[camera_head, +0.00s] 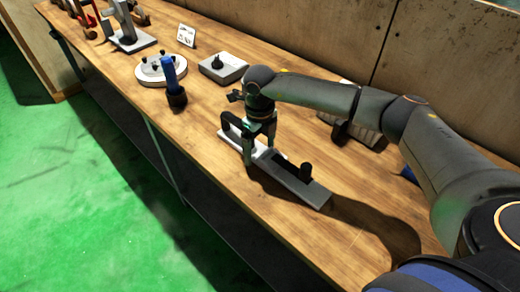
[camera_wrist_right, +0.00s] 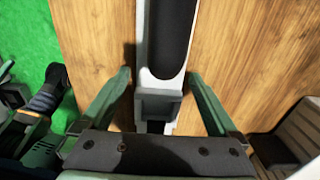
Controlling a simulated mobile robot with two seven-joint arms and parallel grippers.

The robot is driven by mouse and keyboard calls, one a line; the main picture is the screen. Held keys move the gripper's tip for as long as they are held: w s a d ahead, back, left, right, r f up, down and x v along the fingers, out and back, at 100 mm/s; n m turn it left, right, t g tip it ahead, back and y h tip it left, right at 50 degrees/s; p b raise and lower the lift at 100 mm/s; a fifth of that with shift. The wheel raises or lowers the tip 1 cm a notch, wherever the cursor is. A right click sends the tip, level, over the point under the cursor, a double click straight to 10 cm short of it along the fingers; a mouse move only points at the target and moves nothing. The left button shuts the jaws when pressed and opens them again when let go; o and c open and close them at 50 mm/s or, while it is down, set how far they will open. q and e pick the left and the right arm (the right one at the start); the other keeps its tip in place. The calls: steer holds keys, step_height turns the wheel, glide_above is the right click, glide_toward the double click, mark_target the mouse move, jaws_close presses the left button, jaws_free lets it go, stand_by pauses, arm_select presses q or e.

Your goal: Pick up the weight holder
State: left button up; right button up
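The weight holder, as I take it, is a long light-grey bar (camera_head: 312,193) lying on the wooden table, with a black arched handle at its far end and a black upright knob near its close end. My right gripper (camera_head: 259,146) points down over the handle end. In the right wrist view its two green fingers (camera_wrist_right: 160,76) are open, one on each side of the grey bar (camera_wrist_right: 158,105) and its black handle part. A narrow gap shows beside each fingertip, so it is not gripped.
On the wooden table (camera_head: 215,105) stand a blue-and-black upright tool (camera_head: 170,78), a round white plate with knobs (camera_head: 150,72), a grey box with a black knob (camera_head: 222,68) and a small sign (camera_head: 186,36). A grey slatted block (camera_head: 360,133) lies beyond my right arm.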

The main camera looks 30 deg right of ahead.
jaws_close()
stand_by(0.6)
steer(key=shift+w+r, duration=0.1)
